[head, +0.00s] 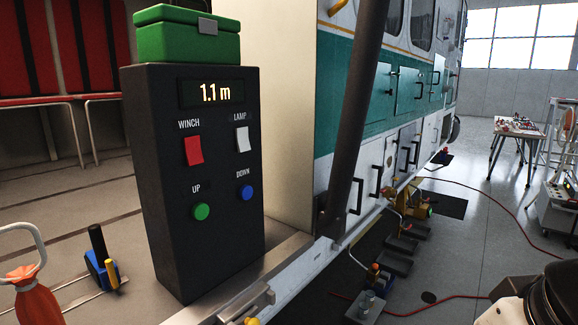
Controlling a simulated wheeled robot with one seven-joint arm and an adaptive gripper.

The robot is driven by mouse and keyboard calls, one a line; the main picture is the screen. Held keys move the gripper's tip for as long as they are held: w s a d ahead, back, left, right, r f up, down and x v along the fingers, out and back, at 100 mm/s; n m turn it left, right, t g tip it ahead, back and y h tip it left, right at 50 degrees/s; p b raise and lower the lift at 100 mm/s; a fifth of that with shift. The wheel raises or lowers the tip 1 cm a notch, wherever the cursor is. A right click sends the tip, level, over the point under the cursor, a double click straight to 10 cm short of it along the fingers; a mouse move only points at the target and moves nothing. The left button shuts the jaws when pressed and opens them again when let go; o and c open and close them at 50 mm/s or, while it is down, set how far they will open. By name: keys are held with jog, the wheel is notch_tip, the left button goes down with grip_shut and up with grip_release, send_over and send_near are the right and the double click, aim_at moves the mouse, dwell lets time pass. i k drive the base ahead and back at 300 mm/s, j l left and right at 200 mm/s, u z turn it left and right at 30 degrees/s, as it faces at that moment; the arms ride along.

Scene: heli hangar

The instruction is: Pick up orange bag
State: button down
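The orange bag (37,305) is at the bottom left corner, cut off by the lower edge, so only its gathered upper part shows. A pale grey loop (38,240) stands just above it and seems to meet its top; I cannot tell whether it is attached. A dark rounded part at the bottom right corner is probably mine. No gripper fingers show, and I cannot see my gripper near the bag.
A black control box (192,255) with a green case (187,38) on top stands right of the bag. Red seats (60,60) are behind. A helicopter side (350,120) and a red hose (480,192) are farther right.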

aim_at(35, 305)
jog(key=u, duration=1.55)
